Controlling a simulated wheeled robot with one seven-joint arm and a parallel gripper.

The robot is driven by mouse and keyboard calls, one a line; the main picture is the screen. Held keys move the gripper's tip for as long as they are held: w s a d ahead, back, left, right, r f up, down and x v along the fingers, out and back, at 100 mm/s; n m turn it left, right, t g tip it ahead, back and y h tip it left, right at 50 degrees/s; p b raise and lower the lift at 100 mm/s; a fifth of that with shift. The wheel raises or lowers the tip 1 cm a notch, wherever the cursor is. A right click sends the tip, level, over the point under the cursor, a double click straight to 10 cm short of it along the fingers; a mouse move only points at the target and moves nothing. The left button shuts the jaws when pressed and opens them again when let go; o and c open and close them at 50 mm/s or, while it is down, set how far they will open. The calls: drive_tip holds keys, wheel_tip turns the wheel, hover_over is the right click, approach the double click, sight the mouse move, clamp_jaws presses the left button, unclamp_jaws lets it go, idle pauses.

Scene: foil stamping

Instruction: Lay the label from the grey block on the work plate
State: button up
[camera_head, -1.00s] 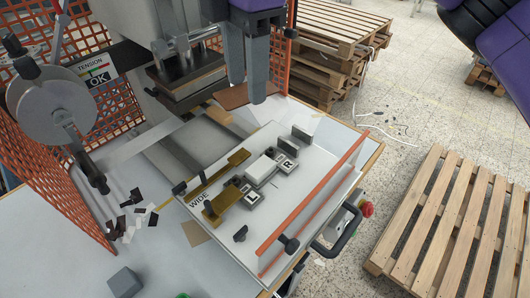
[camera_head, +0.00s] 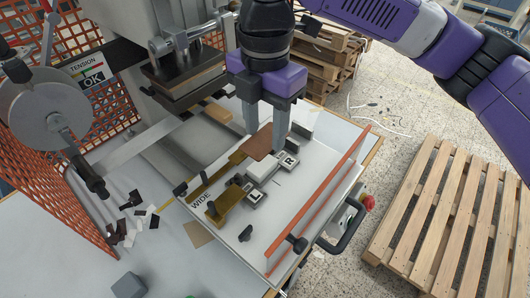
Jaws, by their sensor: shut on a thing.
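My gripper (camera_head: 265,141) is above the far part of the white work plate (camera_head: 297,203). Its two grey fingers are shut on a flat brown label (camera_head: 258,142). The label sits between the fingertips and overlaps the far end of the brass-coloured fixture in the picture; I cannot tell whether it touches anything below. A small white block (camera_head: 262,169) lies on the plate just in front of it, with marked pieces including an "R". A dark grey block (camera_head: 128,285) stands on the table at the lower left.
The press (camera_head: 186,80) stands close behind and left of my gripper. An orange rail (camera_head: 320,200) bounds the plate's right side. A tan block (camera_head: 217,113) lies beside the press. Black and white scraps (camera_head: 130,225) litter the table. A wooden pallet (camera_head: 445,210) is on the floor.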

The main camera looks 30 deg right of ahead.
sight(265, 166)
drive_tip(key=shift+f, duration=3.6)
drive_tip(key=shift+f, duration=0.2)
drive_tip(key=o, duration=1)
drive_tip(key=shift+r, duration=0.15)
wheel_tip(265, 166, up, 12)
drive_tip(key=shift+r+b, duration=0.1)
drive_tip(key=shift+b, duration=0.25)
